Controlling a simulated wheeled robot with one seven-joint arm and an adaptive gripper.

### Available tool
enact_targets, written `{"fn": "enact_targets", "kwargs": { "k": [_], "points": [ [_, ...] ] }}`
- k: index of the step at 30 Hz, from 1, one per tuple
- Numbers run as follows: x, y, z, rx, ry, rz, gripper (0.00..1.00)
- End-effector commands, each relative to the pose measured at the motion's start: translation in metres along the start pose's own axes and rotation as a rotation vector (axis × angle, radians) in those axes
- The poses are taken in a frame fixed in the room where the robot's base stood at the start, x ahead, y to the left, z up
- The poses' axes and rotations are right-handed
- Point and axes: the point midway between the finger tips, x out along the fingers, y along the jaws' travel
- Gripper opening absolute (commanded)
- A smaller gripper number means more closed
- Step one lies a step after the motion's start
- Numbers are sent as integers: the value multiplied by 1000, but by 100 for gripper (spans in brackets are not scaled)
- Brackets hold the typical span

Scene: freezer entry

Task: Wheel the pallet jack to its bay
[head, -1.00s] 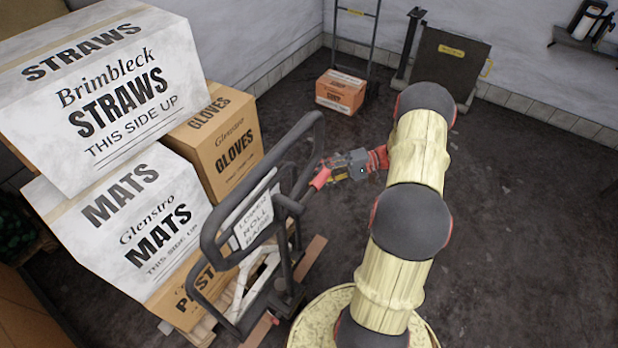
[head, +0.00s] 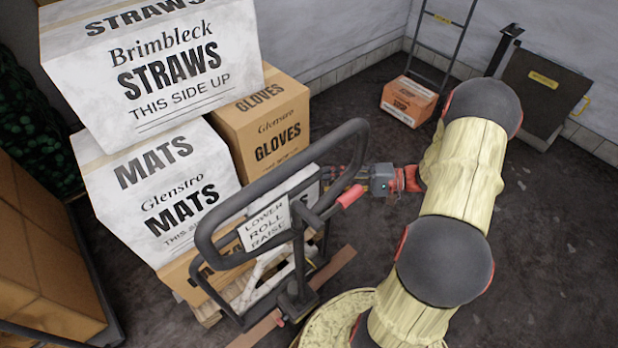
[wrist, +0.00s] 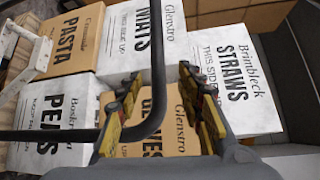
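My gripper (head: 352,182) is at the right side of the handle loop. In the wrist view the handle bar (wrist: 156,60) passes between the two spread fingers of my gripper (wrist: 160,85), nearer the left one. The fingers look open around the bar, with a gap to the right one. I see no marked bay.
The stack includes a straws box (head: 160,75), a mats box (head: 160,190) and a gloves box (head: 265,125). Brown cartons (head: 45,260) stand close at left. By the back wall are a hand truck with a small orange box (head: 408,100) and a dark panel (head: 545,90). Floor at right is clear.

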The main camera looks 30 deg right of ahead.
Motion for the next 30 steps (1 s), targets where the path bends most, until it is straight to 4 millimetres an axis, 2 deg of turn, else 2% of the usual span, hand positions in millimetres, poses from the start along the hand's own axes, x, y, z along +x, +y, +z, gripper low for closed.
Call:
{"fn": "enact_targets", "kwargs": {
  "k": [5,18,23,30],
  "points": [
    [10,4,-1,-11,15,7,38],
    [70,5,-2,-11,13,6,38],
    [79,5,-2,-10,14,7,38],
    [80,4,-2,-10,15,6,38]
  ]
}}
